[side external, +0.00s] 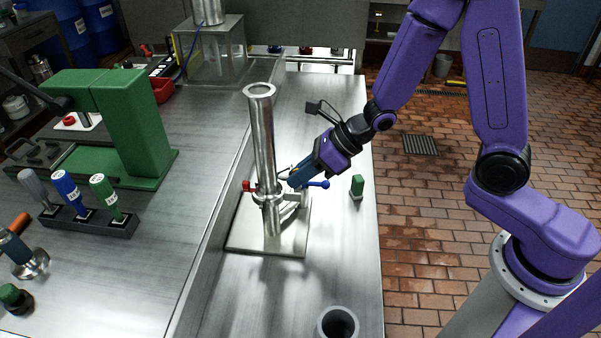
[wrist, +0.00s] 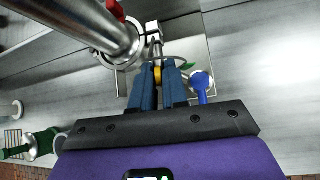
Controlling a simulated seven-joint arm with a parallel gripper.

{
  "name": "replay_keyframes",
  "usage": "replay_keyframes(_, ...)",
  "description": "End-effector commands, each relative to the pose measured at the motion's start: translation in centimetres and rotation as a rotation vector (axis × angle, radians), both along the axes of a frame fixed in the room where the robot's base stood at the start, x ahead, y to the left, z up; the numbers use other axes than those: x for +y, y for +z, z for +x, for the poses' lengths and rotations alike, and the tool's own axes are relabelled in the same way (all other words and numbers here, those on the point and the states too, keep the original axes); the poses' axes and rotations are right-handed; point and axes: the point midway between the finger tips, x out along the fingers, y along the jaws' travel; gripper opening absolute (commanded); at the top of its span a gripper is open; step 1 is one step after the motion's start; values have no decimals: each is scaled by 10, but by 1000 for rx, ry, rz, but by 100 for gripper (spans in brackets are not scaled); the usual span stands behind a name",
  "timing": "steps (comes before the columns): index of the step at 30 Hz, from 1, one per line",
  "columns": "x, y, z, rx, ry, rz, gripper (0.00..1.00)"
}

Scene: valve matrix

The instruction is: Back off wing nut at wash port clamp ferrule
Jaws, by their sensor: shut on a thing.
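A steel upright pipe (side external: 262,135) stands on a square plate (side external: 245,240), with a clamp (side external: 268,196) around its lower part. In the wrist view, the pipe (wrist: 115,35) is at the upper left and the plate (wrist: 205,60) lies behind my fingers. My gripper (wrist: 161,78) is beside the pipe, its blue fingers shut on a small yellow piece, apparently the wing nut (wrist: 157,75). In the side view, my gripper (side external: 291,180) reaches in from the upper right, and its fingertips and the nut are mostly hidden.
A red handle (side external: 247,185) is left of the clamp; a blue-handled valve (side external: 318,184) sits close right of my gripper. A green-topped item (side external: 357,186) stands further right. An open cylinder (side external: 338,322) is at the front. A green press (side external: 125,115) and tool rack (side external: 90,218) are left.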

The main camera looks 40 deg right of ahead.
Motion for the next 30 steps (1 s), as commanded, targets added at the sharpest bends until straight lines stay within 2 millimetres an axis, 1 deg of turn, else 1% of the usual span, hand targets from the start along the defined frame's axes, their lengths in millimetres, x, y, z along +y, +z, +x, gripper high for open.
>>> replay_keyframes(7,0,1,1,-4,-4,4,0)
replay_keyframes(8,0,1,2,-4,-4,4,17)
replay_keyframes(9,0,1,1,-3,-3,4,30)
replay_keyframes(10,0,1,1,-3,-3,4,33)
replay_keyframes(30,1,0,0,24,6,26,33)
